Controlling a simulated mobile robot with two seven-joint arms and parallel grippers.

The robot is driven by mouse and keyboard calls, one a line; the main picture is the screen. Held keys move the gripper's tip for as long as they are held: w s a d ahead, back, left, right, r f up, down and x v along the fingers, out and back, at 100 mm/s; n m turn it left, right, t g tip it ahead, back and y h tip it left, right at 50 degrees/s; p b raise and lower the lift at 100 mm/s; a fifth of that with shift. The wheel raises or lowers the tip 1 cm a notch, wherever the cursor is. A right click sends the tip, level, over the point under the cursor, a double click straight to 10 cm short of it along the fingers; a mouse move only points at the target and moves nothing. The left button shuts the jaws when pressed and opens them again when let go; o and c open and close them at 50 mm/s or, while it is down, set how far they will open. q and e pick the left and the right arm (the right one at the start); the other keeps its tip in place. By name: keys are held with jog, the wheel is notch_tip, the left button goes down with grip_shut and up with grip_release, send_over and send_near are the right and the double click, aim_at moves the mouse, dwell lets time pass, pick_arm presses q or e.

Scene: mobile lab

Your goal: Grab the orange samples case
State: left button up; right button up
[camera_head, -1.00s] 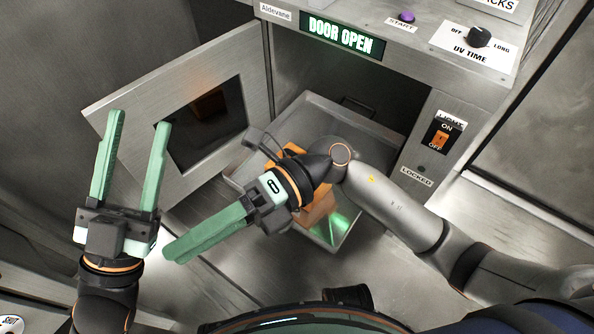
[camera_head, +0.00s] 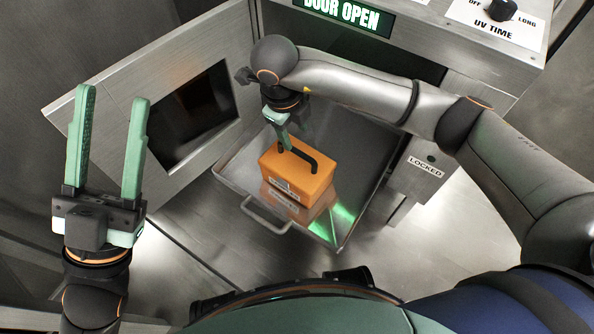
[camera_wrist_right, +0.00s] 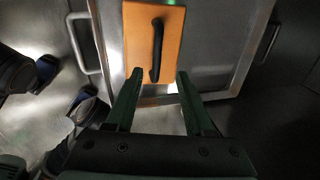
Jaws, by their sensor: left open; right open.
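The orange samples case (camera_head: 287,182) sits upright on the pulled-out metal tray, its black handle (camera_head: 312,158) on top. It also shows in the right wrist view (camera_wrist_right: 172,80), seen from above. My right gripper (camera_head: 286,142) points down over the far left part of the case, partly hidden by its own wrist. In the right wrist view its open fingers (camera_wrist_right: 156,75) lie to either side of the lower end of the handle, with nothing gripped. My left gripper (camera_head: 112,95) is open and empty at the left, pointing up, well away from the case.
The metal tray (camera_head: 360,150) extends from the open chamber and has a front bar handle (camera_head: 262,218). The chamber door (camera_head: 90,120) stands open at the left, close to both grippers. A panel with a "LOCKED" label (camera_head: 425,166) borders the tray on the right.

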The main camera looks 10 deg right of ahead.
aim_at(298, 151)
jog(key=f+b, duration=0.1)
jog(key=f, duration=0.1)
jog(key=f+b, duration=0.1)
jog(key=f, duration=0.3)
jog(key=shift+w+d+f+b, duration=0.2)
jog(key=shift+d+f+b, duration=0.2)
jog(key=shift+r, duration=0.1)
grip_shut()
dwell(1.0)
